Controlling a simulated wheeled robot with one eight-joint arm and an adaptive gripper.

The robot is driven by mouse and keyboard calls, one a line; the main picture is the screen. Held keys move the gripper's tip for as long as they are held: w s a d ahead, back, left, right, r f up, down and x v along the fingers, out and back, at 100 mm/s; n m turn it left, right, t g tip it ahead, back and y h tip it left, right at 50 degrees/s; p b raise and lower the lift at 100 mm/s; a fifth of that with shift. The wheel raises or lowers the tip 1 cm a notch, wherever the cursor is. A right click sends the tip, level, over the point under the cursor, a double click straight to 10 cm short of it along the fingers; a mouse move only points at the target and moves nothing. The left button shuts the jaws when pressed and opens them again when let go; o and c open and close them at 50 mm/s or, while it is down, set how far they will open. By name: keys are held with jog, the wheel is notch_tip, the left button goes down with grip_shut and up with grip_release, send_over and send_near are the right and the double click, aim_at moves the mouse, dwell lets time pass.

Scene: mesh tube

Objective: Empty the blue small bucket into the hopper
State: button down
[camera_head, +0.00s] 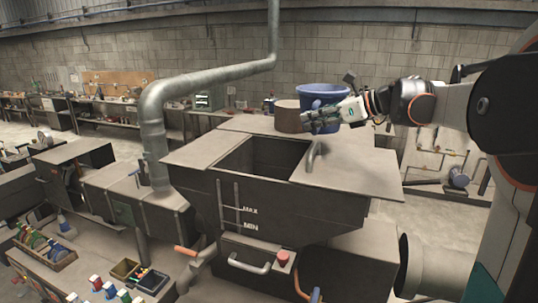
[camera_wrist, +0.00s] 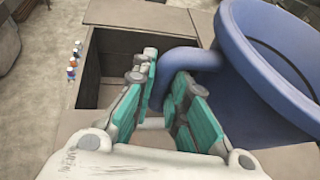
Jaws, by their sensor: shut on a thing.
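The blue bucket (camera_head: 318,94) is at the back right of the hopper's top in the head view, beside its square opening. In the wrist view the bucket (camera_wrist: 262,98) fills the right side, and part of its inside shows blue; I see no contents there. My gripper (camera_head: 312,121) is shut on the bucket's curved blue handle (camera_wrist: 190,59), which runs between the green-padded fingers (camera_wrist: 160,100). The dark hopper (camera_head: 290,207) has MAX and MIN marks on its front. Its opening also shows in the wrist view (camera_wrist: 110,65), left of the bucket. I cannot tell whether the bucket touches the deck.
A brown cylinder (camera_head: 287,117) stands left of the bucket. A grey bent pipe (camera_head: 313,155) rises at the opening's right edge. A large metal duct (camera_head: 152,125) stands to the left. Small colored bottles (camera_head: 98,284) are on the front bench. The deck right of the opening is clear.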

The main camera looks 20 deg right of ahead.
jog(key=n+g+h+p, duration=0.1)
jog(key=h, duration=0.1)
jog(key=a+f+n+g+h+p, duration=0.1)
jog(key=h+p, duration=0.1)
jog(key=a+f+n+h+p, duration=0.1)
jog(key=shift+w+a+g+h, duration=0.25)
jog(key=shift+w+g+h, duration=0.05)
jog(key=shift+g+h, duration=0.1)
dwell(0.4)
jog(key=shift+s+d+f+n+g+h+p, duration=0.15)
jog(key=shift+f+n+g+h+p, duration=0.25)
jog(key=shift+h, duration=0.8)
dwell(0.4)
jog(key=shift+s+d+r+n+h+p, duration=0.15)
jog(key=shift+r+n+h+p, duration=0.25)
jog(key=shift+h, duration=0.3)
jog(key=shift+f+h, duration=0.25)
jog(key=shift+h, duration=0.45)
